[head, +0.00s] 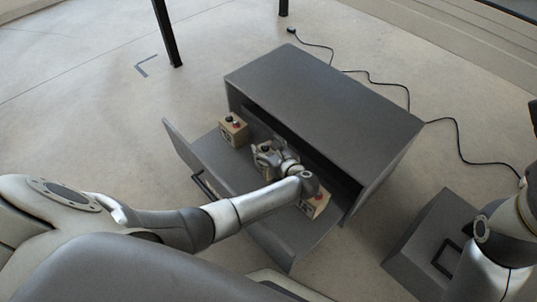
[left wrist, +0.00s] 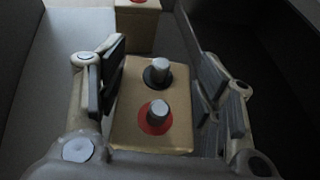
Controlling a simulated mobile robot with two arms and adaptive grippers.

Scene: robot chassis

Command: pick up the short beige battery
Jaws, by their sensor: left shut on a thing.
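A beige battery (left wrist: 150,108) with two grey terminals, one ringed in black and one in red, sits between the finger pads of my left gripper (left wrist: 158,95) in the left wrist view. The gripper is shut on it. In the head view my left gripper (head: 271,157) is over the open drawer and partly covers this battery (head: 262,158). A second beige battery (head: 233,130) stands at the drawer's far left end. A third (head: 316,204) stands to the right, partly behind my arm. I cannot tell clearly which battery is shortest. My right gripper is out of view.
The drawer (head: 181,148) is pulled out of a dark grey cabinet (head: 315,95); the cabinet's top edge is close behind my left gripper. Another grey box with a handle (head: 432,240) stands at the right by my right arm. A black cable (head: 457,130) lies on the floor.

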